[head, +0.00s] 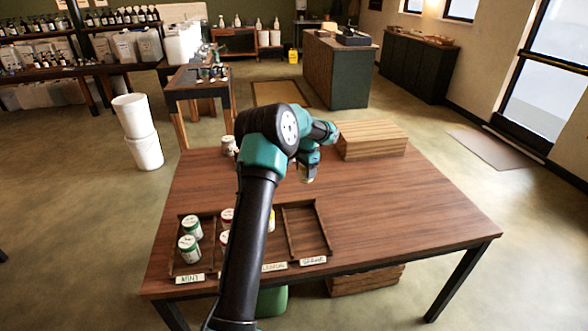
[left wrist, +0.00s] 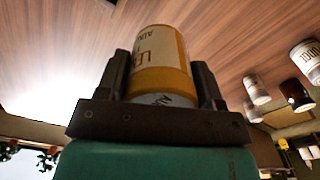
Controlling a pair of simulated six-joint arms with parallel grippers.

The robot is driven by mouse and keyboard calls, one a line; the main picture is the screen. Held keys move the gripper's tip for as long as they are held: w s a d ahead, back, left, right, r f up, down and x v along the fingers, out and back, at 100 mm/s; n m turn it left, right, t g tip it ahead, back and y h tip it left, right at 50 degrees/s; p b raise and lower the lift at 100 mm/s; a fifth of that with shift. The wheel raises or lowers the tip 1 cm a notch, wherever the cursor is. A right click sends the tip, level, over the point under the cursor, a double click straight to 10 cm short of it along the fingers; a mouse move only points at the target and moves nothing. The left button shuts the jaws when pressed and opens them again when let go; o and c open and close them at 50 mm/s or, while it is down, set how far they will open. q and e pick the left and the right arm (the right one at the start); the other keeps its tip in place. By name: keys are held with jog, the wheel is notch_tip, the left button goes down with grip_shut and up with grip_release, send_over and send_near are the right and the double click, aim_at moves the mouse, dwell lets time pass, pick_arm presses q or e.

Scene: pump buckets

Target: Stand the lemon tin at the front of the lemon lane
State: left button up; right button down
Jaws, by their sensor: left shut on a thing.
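The lemon tin (left wrist: 160,60), with yellow bands and a cream label, is between the fingers of my left gripper (left wrist: 160,85) in the left wrist view. In the head view my left gripper (head: 307,172) is over the middle of the table, and only a small pale-yellow bit of the tin (head: 306,181) shows below it. The lane rack (head: 321,222) lies at the table's front left. The lemon lane, behind its label (head: 274,267), is mostly hidden by my arm; a sliver of a yellow tin (head: 272,219) shows in it. My right gripper is out of view.
Green-lidded tins (head: 190,248) stand in the mint lane, and red-lidded tins (head: 227,216) in the lane beside it. The rightmost lane is empty. A slatted wooden box (head: 372,140) sits at the table's back, with pale tins (head: 228,145) at the back left. The table's right side is clear.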

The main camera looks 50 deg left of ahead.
pick_arm(q)
jog(key=w+d+r, duration=0.1)
jog(key=w+d, duration=0.2)
jog(key=d, duration=1.8)
jog(key=s+d+m, duration=0.1)
jog(key=s+d, duration=0.2)
jog(key=d, duration=0.7)
jog(key=s+d+r, duration=0.1)
jog(key=s+d, duration=0.1)
jog(key=d, duration=0.9)
jog(key=shift+s+d+r+m, duration=0.25)
jog(key=shift+s+m, duration=0.15)
